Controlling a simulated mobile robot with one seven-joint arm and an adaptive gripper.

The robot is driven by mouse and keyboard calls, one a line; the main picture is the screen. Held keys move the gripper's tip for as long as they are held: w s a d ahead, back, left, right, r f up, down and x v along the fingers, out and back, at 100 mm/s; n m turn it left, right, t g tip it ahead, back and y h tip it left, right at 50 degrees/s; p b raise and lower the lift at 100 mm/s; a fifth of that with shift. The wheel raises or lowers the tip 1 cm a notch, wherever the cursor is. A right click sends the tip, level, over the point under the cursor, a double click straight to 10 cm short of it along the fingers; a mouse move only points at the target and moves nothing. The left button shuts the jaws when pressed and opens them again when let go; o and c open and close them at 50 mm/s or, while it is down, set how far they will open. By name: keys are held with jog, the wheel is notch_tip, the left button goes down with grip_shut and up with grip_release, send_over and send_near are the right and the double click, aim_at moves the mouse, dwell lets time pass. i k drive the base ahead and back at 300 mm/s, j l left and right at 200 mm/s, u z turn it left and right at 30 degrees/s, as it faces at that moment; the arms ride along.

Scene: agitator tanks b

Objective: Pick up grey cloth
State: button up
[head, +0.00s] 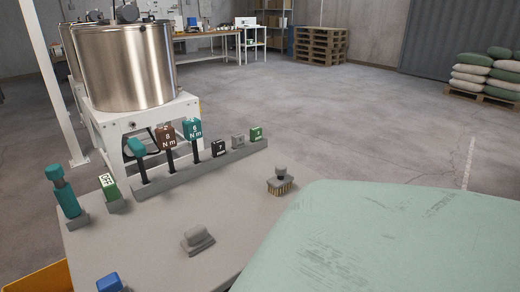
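A small grey lump (198,238) sits on the front middle of the grey worktop (150,232) in the head view. It has a flat, wider base and a raised rounded top. It is the thing most like the grey cloth, but its material is too small to tell. It stands apart from the other items, with bare worktop around it. My gripper is not in view.
A brush (281,184) stands bristles-down to the right. A grey rack (205,168) with several tools and labelled blocks runs along the back. A teal tool (66,195), a green block (110,188) and a blue item (110,282) are left. A steel tank (125,65) stands behind.

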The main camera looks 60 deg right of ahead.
aim_at(197, 238)
jog(key=z, duration=1.25)
jog(key=k+l, duration=0.25)
jog(key=l, duration=0.15)
jog(key=k+l, duration=0.3)
jog(key=i+l, duration=0.1)
jog(key=i, duration=0.4)
jog(key=z, duration=0.05)
